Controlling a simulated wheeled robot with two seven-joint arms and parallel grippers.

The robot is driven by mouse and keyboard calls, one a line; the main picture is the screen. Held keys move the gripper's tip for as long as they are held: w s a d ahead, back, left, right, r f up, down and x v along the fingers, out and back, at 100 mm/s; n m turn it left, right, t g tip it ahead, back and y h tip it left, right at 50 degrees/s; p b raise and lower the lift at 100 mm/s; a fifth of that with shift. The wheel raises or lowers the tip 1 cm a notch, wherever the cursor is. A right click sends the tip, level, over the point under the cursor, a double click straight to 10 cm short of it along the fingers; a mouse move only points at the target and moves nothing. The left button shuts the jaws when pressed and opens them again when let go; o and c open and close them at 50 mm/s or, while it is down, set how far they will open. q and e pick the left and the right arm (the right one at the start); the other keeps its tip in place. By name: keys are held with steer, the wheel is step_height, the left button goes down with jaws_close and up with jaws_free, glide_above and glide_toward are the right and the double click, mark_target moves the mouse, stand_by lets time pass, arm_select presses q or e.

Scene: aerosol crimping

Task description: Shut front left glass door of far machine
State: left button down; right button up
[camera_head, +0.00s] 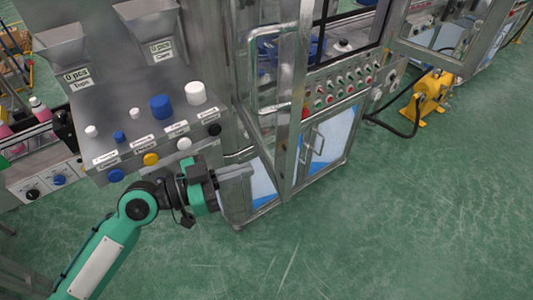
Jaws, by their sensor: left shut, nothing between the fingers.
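The far machine is a steel cabinet with a control panel (338,88) of red and green buttons. A metal-framed glass door (304,60) on its left front stands swung out toward me. Its tubular handle (252,75) shows on the left side of the pane. My left gripper (250,171) is shut and empty, low beside the machine's left front corner, below the door handle. I cannot tell whether its fingertips touch the frame behind them. My right gripper is not in view.
A steel panel (130,110) with blue, white and yellow knobs and caps stands left of the door. Another glass door (435,40) hangs open at upper right, above a yellow machine part (432,92). Green floor (400,220) is clear at the lower right.

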mark_target(281, 158)
arm_select(q)
steer(key=p+x, duration=0.2)
steer(key=x, duration=0.2)
steer(key=shift+w+d+r, duration=0.15)
steer(key=shift+d, duration=0.1)
steer(key=shift+w+d+f+p, duration=0.15)
steer(key=shift+d+p, duration=0.1)
steer(key=shift+d, duration=0.1)
steer(key=shift+w+d+f+p, duration=0.1)
steer(key=shift+w+d+p, duration=0.1)
steer(key=shift+d, duration=0.1)
steer(key=shift+d+r, duration=0.1)
steer(key=shift+d, duration=0.05)
